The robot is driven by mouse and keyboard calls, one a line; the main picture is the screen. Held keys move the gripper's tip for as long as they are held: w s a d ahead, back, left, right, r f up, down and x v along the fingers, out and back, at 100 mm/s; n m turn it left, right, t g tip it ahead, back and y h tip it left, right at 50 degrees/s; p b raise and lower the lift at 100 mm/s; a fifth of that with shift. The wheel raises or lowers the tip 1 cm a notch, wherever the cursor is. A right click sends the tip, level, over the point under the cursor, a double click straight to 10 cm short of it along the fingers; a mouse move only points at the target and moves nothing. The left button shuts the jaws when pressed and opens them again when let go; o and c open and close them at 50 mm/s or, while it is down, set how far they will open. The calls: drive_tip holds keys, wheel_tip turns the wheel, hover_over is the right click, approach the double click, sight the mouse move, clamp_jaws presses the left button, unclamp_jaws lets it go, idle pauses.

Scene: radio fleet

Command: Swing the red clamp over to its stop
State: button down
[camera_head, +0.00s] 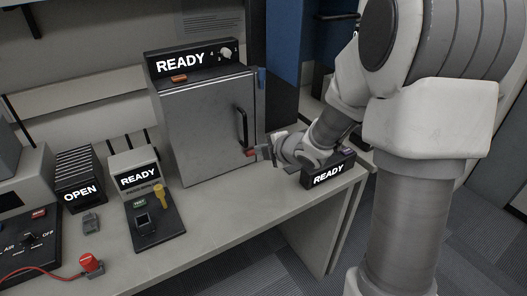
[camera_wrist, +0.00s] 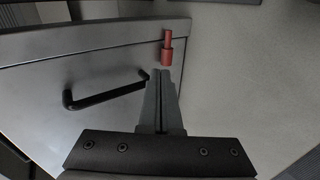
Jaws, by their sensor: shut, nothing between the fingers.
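The red clamp (camera_head: 250,153) is a small red piece at the lower right edge of the grey cabinet door (camera_head: 205,125). In the wrist view the clamp (camera_wrist: 166,52) shows as a red cylinder with a thinner stem, at the door's edge. My gripper (camera_head: 265,153) is beside it on the right, and in the wrist view its closed fingertips (camera_wrist: 160,72) are just below the clamp. The fingers are shut and empty. I cannot tell whether they touch the clamp. No stop can be made out.
A black door handle (camera_head: 241,127) is close to the clamp. A black box reading READY (camera_head: 328,171) sits under my wrist at the bench's right end. Left are a yellow-levered panel (camera_head: 158,220) and a red-capped plug (camera_head: 91,263). The bench front (camera_head: 235,220) is clear.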

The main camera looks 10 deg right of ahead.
drive_tip(key=p+v, duration=0.3)
drive_tip(key=v, duration=0.7)
drive_tip(key=shift+r, duration=0.2)
drive_tip(key=s+d+r+m+h+p, duration=0.5)
drive_tip(key=s+r+m+h, duration=0.15)
drive_tip(key=r+m, duration=0.6)
drive_tip(key=s+a+r+m+g+y+p, duration=0.1)
drive_tip(key=s+a+r+m+g+p, duration=0.1)
drive_tip(key=s, duration=0.6)
drive_tip(key=s+a+r+m+g+y+p, duration=0.1)
drive_tip(key=s+a+r+m+g+p, duration=0.1)
drive_tip(key=s+a+r+m+p, duration=0.1)
drive_tip(key=s+a+r+m, duration=0.1)
drive_tip(key=s+a+m, duration=0.1)
drive_tip(key=s+m, duration=0.1)
drive_tip(key=shift+s+a+r+m+g, duration=0.3)
drive_tip(key=shift+s+r+m+g, duration=0.1)
drive_tip(key=shift+s, duration=0.5)
